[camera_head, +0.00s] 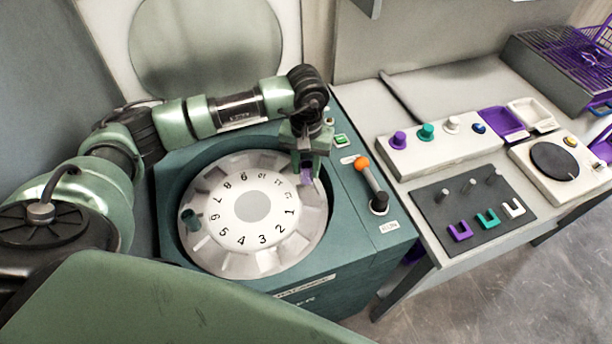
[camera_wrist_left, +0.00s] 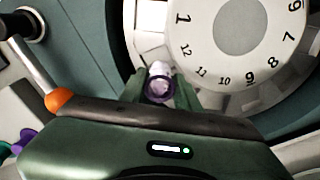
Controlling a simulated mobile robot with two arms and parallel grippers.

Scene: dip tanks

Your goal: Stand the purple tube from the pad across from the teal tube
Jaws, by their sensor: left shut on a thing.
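The teal tube (camera_head: 188,217) stands at the left side of the numbered rotor (camera_head: 253,262), outward of number 6. My left gripper (camera_head: 306,170) is shut on the purple tube (camera_head: 307,177) at the rotor's upper right, outward of numbers 11 and 12. In the left wrist view the purple tube (camera_wrist_left: 160,87) sits between the fingers of the left gripper (camera_wrist_left: 161,92), with its round end showing. I cannot tell whether the tube is in a slot or just above one. My right gripper is not in view.
The rotor sits in a green machine with a round lid (camera_head: 205,45) raised behind it. An orange-knobbed lever (camera_head: 370,180) stands right of the gripper. On the table at right are a white block with coloured knobs (camera_head: 440,150) and a dark pad (camera_head: 450,220) with pegs and U-shaped pieces.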

